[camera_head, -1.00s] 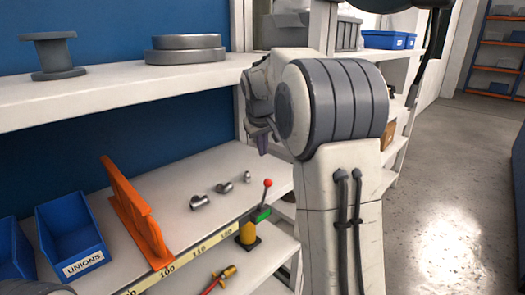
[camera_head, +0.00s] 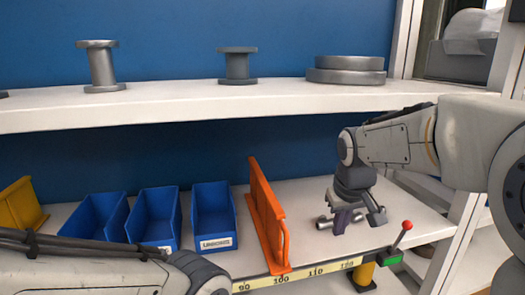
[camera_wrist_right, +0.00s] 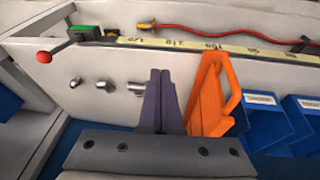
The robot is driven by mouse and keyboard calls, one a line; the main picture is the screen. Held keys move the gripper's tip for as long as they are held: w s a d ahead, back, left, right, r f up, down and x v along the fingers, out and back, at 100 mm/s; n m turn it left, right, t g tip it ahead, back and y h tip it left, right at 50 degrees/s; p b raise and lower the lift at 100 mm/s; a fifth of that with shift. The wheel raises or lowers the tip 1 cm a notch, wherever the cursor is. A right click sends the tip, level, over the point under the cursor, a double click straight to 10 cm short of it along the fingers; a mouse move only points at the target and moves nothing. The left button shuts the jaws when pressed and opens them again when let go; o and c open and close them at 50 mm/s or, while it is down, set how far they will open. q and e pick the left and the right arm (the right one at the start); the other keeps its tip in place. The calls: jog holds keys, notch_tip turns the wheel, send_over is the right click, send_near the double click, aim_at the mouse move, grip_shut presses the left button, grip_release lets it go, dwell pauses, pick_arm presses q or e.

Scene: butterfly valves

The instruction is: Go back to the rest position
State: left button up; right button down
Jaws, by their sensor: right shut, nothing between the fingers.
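My right gripper (camera_head: 341,220) is over the right part of the lower shelf, its fingers pointing down. Its fingers show together and empty in the right wrist view (camera_wrist_right: 160,90). Small metal fittings lie on the shelf beside it; one shows partly behind the gripper in the head view (camera_head: 325,222), and several show in the right wrist view (camera_wrist_right: 104,83). My left arm (camera_head: 100,270) comes in at the lower left of the head view; its gripper is not in view.
An orange divider (camera_head: 266,215) stands left of the right gripper. Blue bins (camera_head: 212,215) sit farther left. A red-knobbed lever (camera_head: 405,227) is at the shelf's front right. The upper shelf (camera_head: 200,101) holds metal spools and flanges.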

jog(key=s+a+f+n+g+b, duration=0.1)
jog(key=s+a+f, duration=0.3)
jog(key=s, duration=0.4)
jog(key=s+a+f+n+g+y+b, duration=0.1)
jog(key=s+a+f, duration=0.3)
jog(key=s, duration=0.5)
jog(key=s+a+f+n+g, duration=0.1)
jog(key=s+a+f+n, duration=0.2)
jog(key=s, duration=0.6)
jog(key=shift+s+a+f+g+y+b, duration=0.35)
jog(key=shift+a+f, duration=0.4)
jog(key=shift+a, duration=0.35)
jog(key=shift+w+a+n, duration=0.1)
jog(key=shift+w+n, duration=0.05)
jog(key=shift+n, duration=0.15)
